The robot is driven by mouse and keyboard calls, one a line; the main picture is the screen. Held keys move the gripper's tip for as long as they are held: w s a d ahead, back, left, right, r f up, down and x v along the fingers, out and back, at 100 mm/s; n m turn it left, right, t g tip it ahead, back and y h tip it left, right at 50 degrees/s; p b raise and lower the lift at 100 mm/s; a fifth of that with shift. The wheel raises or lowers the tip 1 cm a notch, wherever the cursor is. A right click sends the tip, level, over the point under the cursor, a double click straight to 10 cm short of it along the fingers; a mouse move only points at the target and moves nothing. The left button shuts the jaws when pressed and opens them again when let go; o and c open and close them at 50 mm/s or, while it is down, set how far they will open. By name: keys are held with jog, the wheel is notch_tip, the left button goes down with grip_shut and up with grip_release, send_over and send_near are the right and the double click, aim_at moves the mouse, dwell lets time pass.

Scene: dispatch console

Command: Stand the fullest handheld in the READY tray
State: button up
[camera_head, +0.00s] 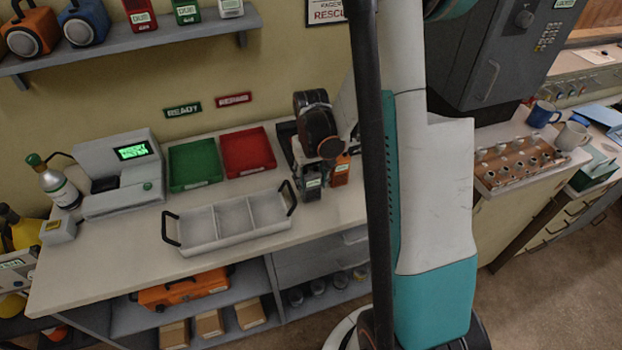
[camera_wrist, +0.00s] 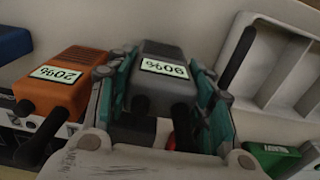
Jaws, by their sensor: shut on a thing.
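A grey handheld (camera_head: 312,183) with a label that seems to read 90% stands at the right of the bench. It also shows in the wrist view (camera_wrist: 160,75), between the teal fingers of my gripper (camera_wrist: 160,95). My gripper is shut on it; whether it is clear of the bench I cannot tell. An orange handheld (camera_head: 341,172), with a label that seems to read 20%, is beside it, outside the fingers in the wrist view (camera_wrist: 60,85). The green tray (camera_head: 182,181) under the READY sign (camera_head: 182,110) looks empty.
A red tray (camera_head: 248,152) sits right of the green one under the REPAIR sign (camera_head: 233,99). A white three-part tray (camera_head: 227,240) with black handles lies in front. A grey console (camera_head: 118,170) with a green screen stands at the left. A shelf (camera_head: 135,50) hangs above.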

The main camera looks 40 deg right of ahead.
jog(key=shift+f, duration=0.2)
jog(key=o, duration=1.3)
jog(key=shift+r, duration=0.15)
